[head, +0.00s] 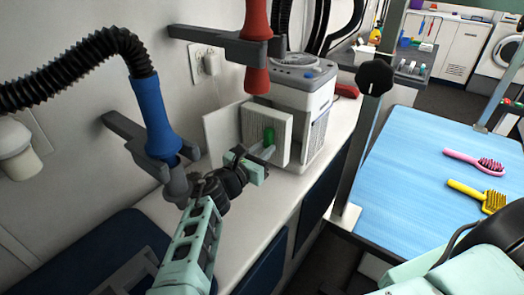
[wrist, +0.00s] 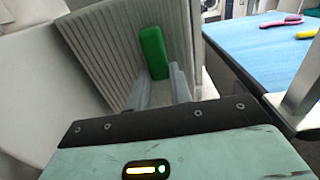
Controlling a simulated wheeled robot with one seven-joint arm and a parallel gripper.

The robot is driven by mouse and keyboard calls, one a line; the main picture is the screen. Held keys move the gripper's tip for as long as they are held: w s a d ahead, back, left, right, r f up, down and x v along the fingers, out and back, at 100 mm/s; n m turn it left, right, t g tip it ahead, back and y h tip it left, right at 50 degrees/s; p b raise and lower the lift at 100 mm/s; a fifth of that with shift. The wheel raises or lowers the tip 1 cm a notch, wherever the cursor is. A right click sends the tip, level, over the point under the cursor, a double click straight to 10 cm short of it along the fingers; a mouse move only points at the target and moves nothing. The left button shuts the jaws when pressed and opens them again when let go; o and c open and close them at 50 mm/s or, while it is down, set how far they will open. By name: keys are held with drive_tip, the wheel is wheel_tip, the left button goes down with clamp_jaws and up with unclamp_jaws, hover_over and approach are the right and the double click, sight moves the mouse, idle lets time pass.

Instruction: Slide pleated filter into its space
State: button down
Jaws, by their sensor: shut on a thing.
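The pleated filter (head: 282,130) is a pale ridged panel with a green grip tab (head: 269,135). It stands roughly upright in front of the white filter machine (head: 306,92) on the counter. My gripper (head: 264,151) is shut on the filter at its green tab. In the wrist view the filter (wrist: 105,55) fills the upper middle, and the green tab (wrist: 152,52) shows between the fingers of my gripper (wrist: 160,85). The machine's filter space is hidden behind the filter, so I cannot tell whether any of the filter is inside it.
A flat white panel (head: 220,130) stands left of the filter. A red nozzle (head: 257,50) hangs above it, and a blue nozzle (head: 152,115) is near my arm. The counter (head: 250,213) is clear in front. A blue grooming table (head: 420,150) with brushes is right, behind a post.

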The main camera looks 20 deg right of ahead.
drive_tip(key=shift+w+d+f+b, duration=0.35)
drive_tip(key=shift+d, duration=0.15)
drive_tip(key=shift+w+d+f+b, duration=0.3)
drive_tip(key=shift+d, duration=0.15)
drive_tip(key=shift+w+d+r, duration=0.1)
drive_tip(key=shift+w+d, duration=0.3)
drive_tip(key=shift+d, duration=0.15)
drive_tip(key=shift+p+x, duration=0.7)
drive_tip(key=shift+x, duration=4.2)
drive_tip(key=shift+s+d, duration=0.1)
drive_tip(key=shift+f, duration=0.7)
drive_tip(key=c, duration=1.2)
unclamp_jaws()
drive_tip(key=shift+s, duration=0.1)
